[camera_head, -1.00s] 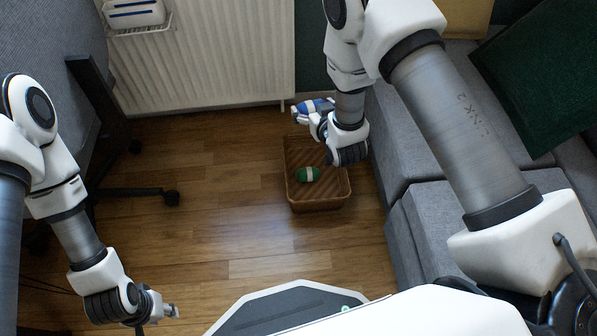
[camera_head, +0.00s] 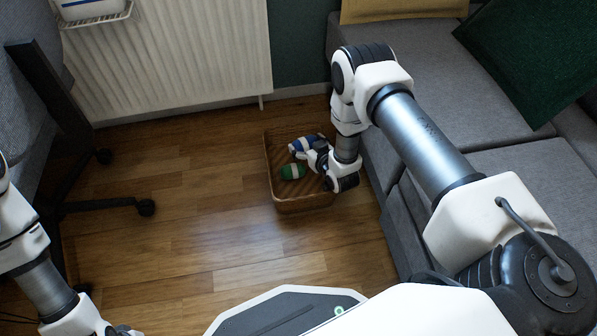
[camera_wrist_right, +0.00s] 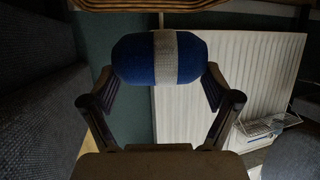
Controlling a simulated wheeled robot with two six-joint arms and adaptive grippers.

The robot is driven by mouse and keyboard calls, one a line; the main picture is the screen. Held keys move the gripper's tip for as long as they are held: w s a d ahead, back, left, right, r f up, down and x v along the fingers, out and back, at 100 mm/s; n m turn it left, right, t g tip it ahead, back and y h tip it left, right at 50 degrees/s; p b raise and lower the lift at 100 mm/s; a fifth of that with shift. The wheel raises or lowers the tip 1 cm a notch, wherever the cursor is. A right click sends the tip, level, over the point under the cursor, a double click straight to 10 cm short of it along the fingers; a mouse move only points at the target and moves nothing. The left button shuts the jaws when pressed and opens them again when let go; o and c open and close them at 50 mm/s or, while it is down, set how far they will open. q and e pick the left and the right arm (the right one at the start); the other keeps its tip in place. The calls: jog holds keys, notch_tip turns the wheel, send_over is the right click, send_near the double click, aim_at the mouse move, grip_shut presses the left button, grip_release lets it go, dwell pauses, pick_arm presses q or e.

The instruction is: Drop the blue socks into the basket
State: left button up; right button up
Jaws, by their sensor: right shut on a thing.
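The blue socks, a rolled bundle with a pale band (camera_head: 304,144), are in my right gripper (camera_head: 299,151) over the wicker basket (camera_head: 304,204). In the right wrist view the blue socks (camera_wrist_right: 150,58) sit between the two fingertips, one at each end. A green bundle with a pale band (camera_head: 293,172) lies inside the basket, just below the blue socks in the head view. My right wrist covers the basket's right side. My left gripper (camera_head: 122,331) is at the bottom edge of the head view, mostly cut off, so its fingers cannot be judged.
A grey sofa (camera_head: 425,75) stands close to the basket's right. A white radiator (camera_head: 165,55) is on the back wall. A dark chair base (camera_head: 100,205) is at left. The wooden floor (camera_head: 190,220) between chair and basket is clear.

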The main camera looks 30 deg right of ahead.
jog(key=shift+f, duration=0.65)
pick_arm(q)
jog(key=shift+f, duration=0.55)
pick_arm(e)
jog(key=shift+r, duration=0.1)
jog(key=o, duration=0.8)
jog(key=shift+o, duration=0.2)
jog(key=v, duration=1.2)
pick_arm(q)
jog(key=shift+r, duration=0.1)
